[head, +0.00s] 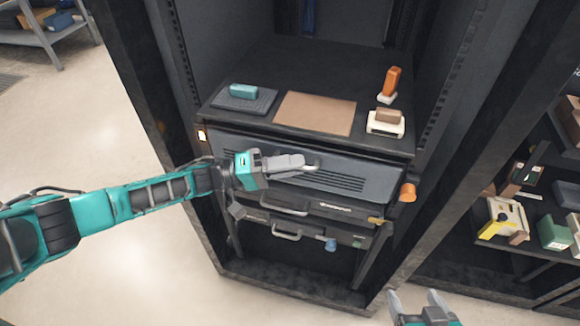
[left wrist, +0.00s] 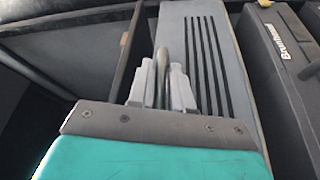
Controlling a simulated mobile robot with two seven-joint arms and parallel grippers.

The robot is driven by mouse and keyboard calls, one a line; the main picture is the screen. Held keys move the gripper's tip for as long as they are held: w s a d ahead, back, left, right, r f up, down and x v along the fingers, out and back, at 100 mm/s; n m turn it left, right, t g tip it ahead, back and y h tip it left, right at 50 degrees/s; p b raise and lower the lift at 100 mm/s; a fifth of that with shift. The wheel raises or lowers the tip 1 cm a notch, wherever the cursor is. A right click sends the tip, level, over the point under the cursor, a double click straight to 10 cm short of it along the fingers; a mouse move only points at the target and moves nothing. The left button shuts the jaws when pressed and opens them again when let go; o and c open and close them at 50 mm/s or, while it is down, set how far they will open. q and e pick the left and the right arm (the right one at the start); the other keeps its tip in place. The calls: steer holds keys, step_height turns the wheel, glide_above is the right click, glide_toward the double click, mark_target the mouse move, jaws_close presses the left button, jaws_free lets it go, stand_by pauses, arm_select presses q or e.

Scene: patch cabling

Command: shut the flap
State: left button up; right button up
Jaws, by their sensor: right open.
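The flap (head: 350,183) is a grey slotted front panel below the shelf in the dark cabinet; it also shows in the left wrist view (left wrist: 225,100). It stands close under the shelf's front edge, and I cannot tell whether it is fully flush. My left gripper (head: 302,163) reaches its bar handle (head: 312,167) from the left. In the left wrist view the fingers (left wrist: 162,85) lie on both sides of the handle bar (left wrist: 162,65), shut on it. My right gripper (head: 424,300) is open and empty at the bottom, away from the flap.
The shelf above holds a teal block (head: 243,91) on a dark pad, a brown mat (head: 315,113), an orange item (head: 391,82) and a white-based block (head: 386,122). Handled drawers (head: 285,206) sit below the flap. An orange knob (head: 408,192) is at its right.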

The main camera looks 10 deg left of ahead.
arm_select(q)
steer(key=b+v, duration=0.1)
steer(key=v, duration=1.2)
steer(key=shift+b, duration=0.3)
steer(key=shift+d, duration=0.1)
steer(key=s+d+f+t+y, duration=0.1)
steer(key=d+f+t+y, duration=0.1)
steer(key=d+t+y, duration=0.3)
steer(key=s+d+f+t, duration=0.2)
steer(key=d+f, duration=0.1)
steer(key=d, duration=0.4)
steer(key=s+a+f+m+g+y, duration=0.1)
steer(key=s+a+f+y, duration=0.1)
steer(key=s+y, duration=0.1)
steer(key=s+a+f+m+g+y, duration=0.1)
steer(key=s+a+f+y, duration=0.1)
steer(key=s+y, duration=0.2)
steer(key=s+a+f+m+y, duration=0.1)
steer(key=s+a+f+y, duration=0.1)
steer(key=s+f+y, duration=0.1)
steer(key=shift+s+a+g+y, duration=0.3)
steer(key=shift+g+y, duration=0.1)
steer(key=shift+y, duration=0.2)
